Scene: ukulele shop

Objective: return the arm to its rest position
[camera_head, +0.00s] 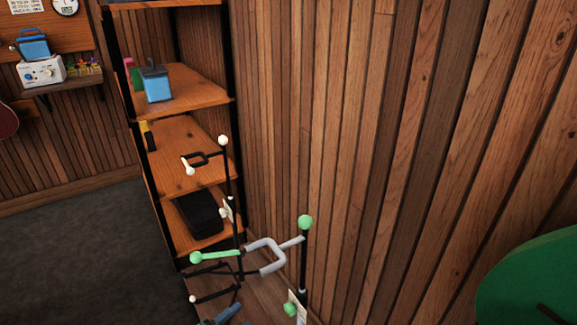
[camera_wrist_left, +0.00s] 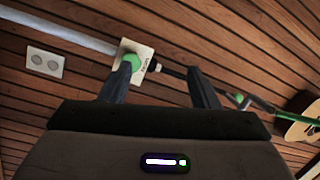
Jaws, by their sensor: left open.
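My left gripper (camera_wrist_left: 165,78) is open in the left wrist view, with its two dark fingers spread apart. A blue-grey part of it (camera_head: 222,316) shows at the bottom edge of the head view, low beside a stand. The stand (camera_head: 303,262) has a black post, a grey yoke and green knobs. In the left wrist view a green knob and a white tag (camera_wrist_left: 142,53) appear near the left finger; I cannot tell whether they touch it. Nothing is seen gripped. My right gripper is in neither view.
A shelf unit (camera_head: 190,145) stands behind the stands, holding a blue container (camera_head: 156,83) and a black case (camera_head: 198,213). A second stand has a white-tipped yoke (camera_head: 204,158). Wood-panelled wall runs along the right. Grey floor (camera_head: 75,260) is clear at left. A ukulele (camera_wrist_left: 300,128) shows at right.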

